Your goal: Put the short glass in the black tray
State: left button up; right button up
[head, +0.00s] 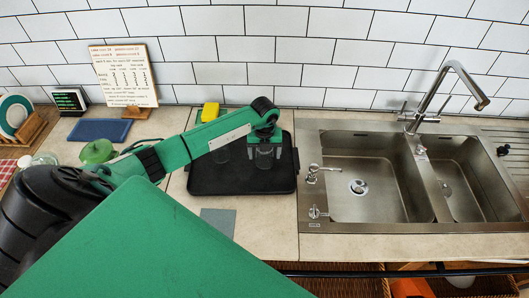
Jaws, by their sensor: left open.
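The black tray (225,184) lies on the counter just left of the sink. My left gripper (264,147) points down over the right part of the tray, with its fingers apart. A small clear glass (264,160) stands upright on the tray, between or just below the fingertips; I cannot tell whether they touch it. My right gripper is not in view.
A steel sink (375,195) with a tall tap (450,95) is on the right. A yellow sponge (210,112) is behind the tray. A blue board (99,130), green pot (97,151) and recipe stand (124,75) are left. A grey cloth (218,221) lies in front.

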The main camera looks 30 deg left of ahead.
pick_arm(q)
notch_tip(320, 180, up, 11)
jog(key=b, duration=0.4)
jog(key=shift+r, duration=0.65)
